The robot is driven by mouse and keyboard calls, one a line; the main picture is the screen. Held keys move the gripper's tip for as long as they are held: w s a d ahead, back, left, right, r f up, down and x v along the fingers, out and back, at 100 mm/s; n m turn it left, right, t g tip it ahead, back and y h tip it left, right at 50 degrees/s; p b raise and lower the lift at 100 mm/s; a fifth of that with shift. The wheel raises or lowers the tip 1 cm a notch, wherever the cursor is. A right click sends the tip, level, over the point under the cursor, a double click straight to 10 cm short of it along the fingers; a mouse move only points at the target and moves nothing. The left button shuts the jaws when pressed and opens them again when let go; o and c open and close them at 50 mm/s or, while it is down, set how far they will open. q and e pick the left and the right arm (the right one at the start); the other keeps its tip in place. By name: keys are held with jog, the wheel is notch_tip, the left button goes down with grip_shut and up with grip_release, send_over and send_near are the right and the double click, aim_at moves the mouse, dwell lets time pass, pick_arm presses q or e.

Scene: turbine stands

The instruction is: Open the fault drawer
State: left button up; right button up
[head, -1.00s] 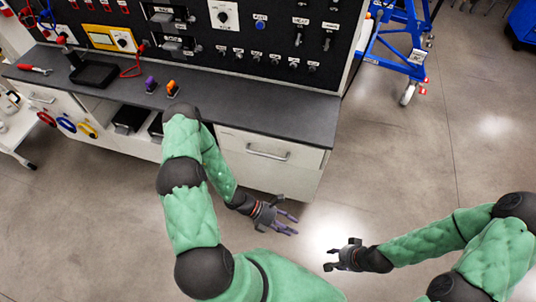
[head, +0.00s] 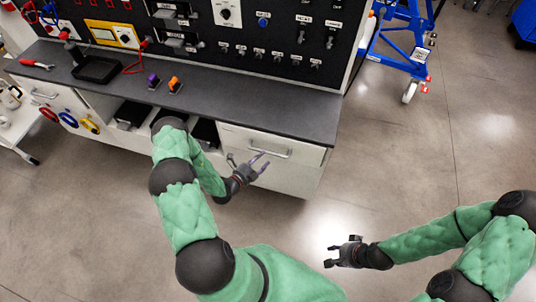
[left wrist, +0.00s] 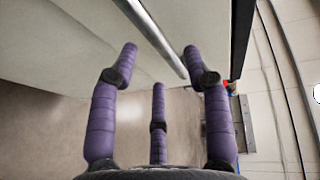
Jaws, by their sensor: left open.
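A white drawer (head: 240,141) with a metal bar handle (head: 268,149) sits under the right end of the dark worktop. It looks shut. My left gripper (head: 257,165) is in front of the drawer, just below and left of the handle, with its fingers spread and empty. In the left wrist view the handle bar (left wrist: 155,38) crosses ahead of and between the open purple fingers (left wrist: 158,75); I see no contact. My right gripper (head: 333,255) is over the floor at lower centre, away from the bench, with its fingers apart and nothing in them.
The dark worktop (head: 240,113) overhangs the drawer. A black tray (head: 97,69), a purple knob (head: 153,82) and an orange knob (head: 174,85) are on it. A blue wheeled frame (head: 398,50) stands at the right. The floor (head: 400,180) between is clear.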

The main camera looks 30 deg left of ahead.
aim_at(268, 153)
pick_arm(q)
jog(key=shift+b+x, duration=0.5)
jog(key=shift+x, duration=2.15)
jog(key=shift+s, duration=0.1)
grip_shut()
